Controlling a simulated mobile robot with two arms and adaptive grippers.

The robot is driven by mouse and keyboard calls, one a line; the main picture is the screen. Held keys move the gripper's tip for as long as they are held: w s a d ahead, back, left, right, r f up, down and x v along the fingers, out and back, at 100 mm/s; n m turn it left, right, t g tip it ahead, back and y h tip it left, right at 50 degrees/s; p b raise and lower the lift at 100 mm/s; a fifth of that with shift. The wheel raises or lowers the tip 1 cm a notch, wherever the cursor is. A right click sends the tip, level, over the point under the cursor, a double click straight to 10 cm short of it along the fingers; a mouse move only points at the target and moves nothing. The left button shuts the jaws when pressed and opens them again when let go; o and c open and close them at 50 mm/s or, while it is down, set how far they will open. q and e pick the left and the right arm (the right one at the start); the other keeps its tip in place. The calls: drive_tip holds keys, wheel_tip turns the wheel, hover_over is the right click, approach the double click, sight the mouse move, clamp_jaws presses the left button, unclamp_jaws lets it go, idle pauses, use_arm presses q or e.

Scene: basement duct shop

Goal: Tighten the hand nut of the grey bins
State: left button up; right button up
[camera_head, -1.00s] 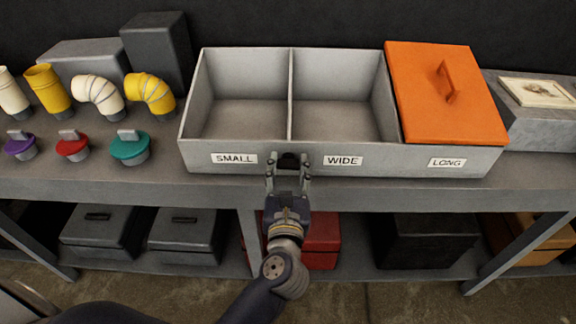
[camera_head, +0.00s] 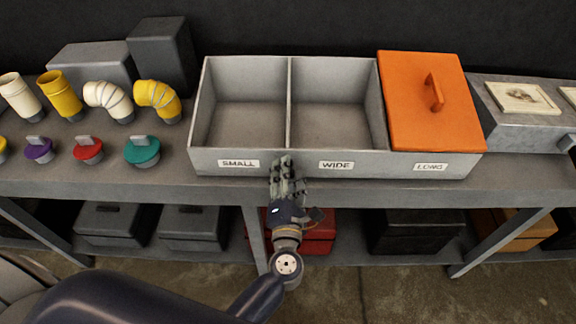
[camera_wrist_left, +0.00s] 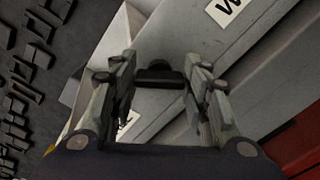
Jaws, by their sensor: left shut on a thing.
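The grey bins (camera_head: 225,163) stand on the bench with the labels SMALL, WIDE and LONG along the front. The SMALL and WIDE compartments are open and empty; an orange lid with a handle (camera_head: 430,120) covers the LONG one. My left gripper (camera_head: 285,163) is at the front wall between the SMALL and WIDE labels. In the left wrist view its two fingers are shut on the dark hand nut (camera_wrist_left: 160,74), one on each side. My right gripper is not in view.
Cream and yellow duct pieces (camera_head: 107,98) and coloured caps, one teal (camera_head: 142,151), stand to the left. Grey boxes (camera_head: 162,58) are behind them. A grey block with a framed piece (camera_head: 523,97) is at the right. Boxes sit on the shelf below.

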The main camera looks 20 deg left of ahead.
use_arm(q)
drive_tip(key=shift+d+f+m+p, duration=0.1)
drive_tip(key=shift+m+p, duration=2.2)
drive_tip(key=shift+m, duration=1.2)
drive_tip(key=o, duration=1.1)
drive_tip(key=shift+c, duration=0.2)
drive_tip(key=shift+s, duration=0.1)
drive_tip(key=v, duration=1.1)
drive_tip(key=shift+s, duration=0.35)
drive_tip(key=shift+d, duration=0.15)
